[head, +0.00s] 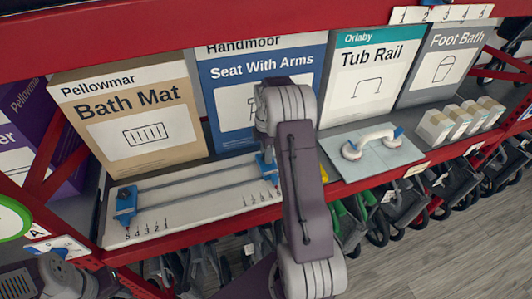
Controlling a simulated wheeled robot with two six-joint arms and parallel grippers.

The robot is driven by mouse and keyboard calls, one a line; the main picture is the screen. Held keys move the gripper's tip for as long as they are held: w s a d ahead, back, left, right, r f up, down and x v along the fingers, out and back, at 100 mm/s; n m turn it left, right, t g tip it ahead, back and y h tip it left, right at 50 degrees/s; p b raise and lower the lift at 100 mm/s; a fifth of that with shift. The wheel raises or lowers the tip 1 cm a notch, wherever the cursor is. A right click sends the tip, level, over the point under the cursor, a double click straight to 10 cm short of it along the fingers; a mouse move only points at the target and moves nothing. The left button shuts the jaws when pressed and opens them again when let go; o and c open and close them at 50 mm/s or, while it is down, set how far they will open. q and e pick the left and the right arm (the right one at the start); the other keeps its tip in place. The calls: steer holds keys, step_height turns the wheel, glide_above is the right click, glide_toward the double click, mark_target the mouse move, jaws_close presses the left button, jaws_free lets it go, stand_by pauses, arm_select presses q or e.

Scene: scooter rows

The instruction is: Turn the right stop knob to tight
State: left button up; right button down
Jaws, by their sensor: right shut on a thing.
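A white board (200,205) with two grey rails lies on the red shelf. A blue stop (125,203) sits at the rails' left end, beside printed numbers. The blue right stop (262,167) sits at the right end, also beside numbers. My right arm reaches up over the board, and my right gripper (268,150) is shut on the right stop's knob. The arm and wrist mostly hide the knob, so its turn angle cannot be read. Part of my left arm shows at the lower left; its gripper is not visible.
Behind the board stand a Bath Mat box (130,115) and a Seat With Arms box (225,95). Right of my arm lies a pale panel with a white grab handle (372,142), below a Tub Rail box (370,80). Small boxes (460,118) stand further right.

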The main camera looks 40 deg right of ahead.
steer(key=m+p, duration=0.1)
steer(key=m, duration=1)
steer(key=shift+m+p, duration=0.4)
steer(key=m, duration=1.1)
steer(key=shift+p, duration=0.3)
steer(key=c, duration=0.9)
jaws_free()
steer(key=shift+c, duration=0.2)
